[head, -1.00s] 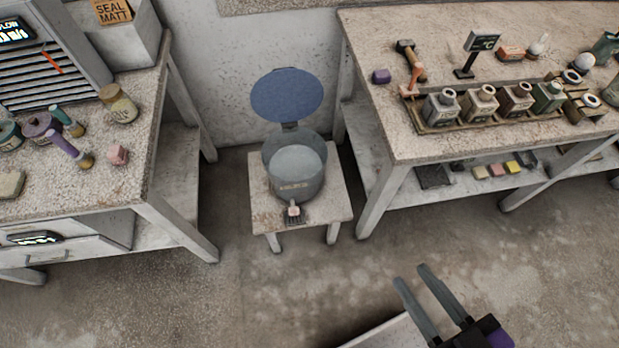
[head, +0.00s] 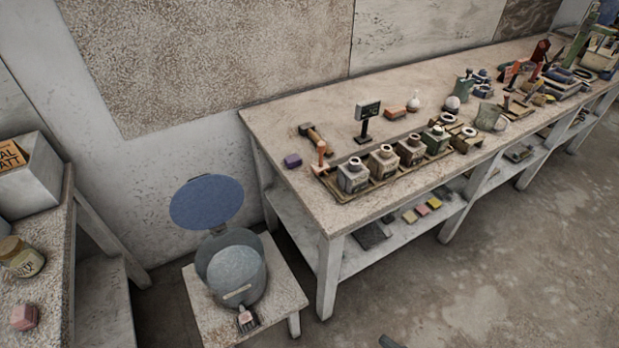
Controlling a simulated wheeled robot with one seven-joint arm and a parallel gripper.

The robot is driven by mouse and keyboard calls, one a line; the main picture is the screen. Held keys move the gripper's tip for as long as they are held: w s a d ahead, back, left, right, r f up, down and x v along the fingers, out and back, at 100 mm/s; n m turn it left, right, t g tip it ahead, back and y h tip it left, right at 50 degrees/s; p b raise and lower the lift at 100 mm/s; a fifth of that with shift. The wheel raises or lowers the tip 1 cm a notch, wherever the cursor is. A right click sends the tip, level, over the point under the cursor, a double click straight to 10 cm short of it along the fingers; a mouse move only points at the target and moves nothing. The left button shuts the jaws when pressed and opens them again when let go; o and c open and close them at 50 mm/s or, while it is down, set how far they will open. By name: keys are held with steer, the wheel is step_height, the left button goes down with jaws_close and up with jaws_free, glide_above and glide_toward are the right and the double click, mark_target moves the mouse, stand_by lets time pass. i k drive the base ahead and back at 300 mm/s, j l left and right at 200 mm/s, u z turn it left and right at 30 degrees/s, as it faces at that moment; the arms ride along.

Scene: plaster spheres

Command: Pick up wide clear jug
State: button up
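I cannot make out a wide clear jug for certain in the head view. A squat greyish-green, partly see-through vessel (head: 488,117) stands on the long bench, right of the row of bottles, and may be it. A taller green jug-like container (head: 464,88) stands behind it. Only a dark tip of my gripper (head: 390,342) shows at the bottom edge, above the floor and well away from the bench. Its opening is out of frame.
The long bench (head: 275,125) holds a tray of square bottles (head: 383,163), a small display on a stand (head: 366,118) and several tools. A stool (head: 205,310) with an open grey bucket (head: 236,270) stands at lower left. The floor (head: 520,260) in front of the bench is clear.

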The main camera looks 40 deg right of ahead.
mark_target(489, 115)
steer(key=z, duration=1.95)
steer(key=i+j, duration=0.05)
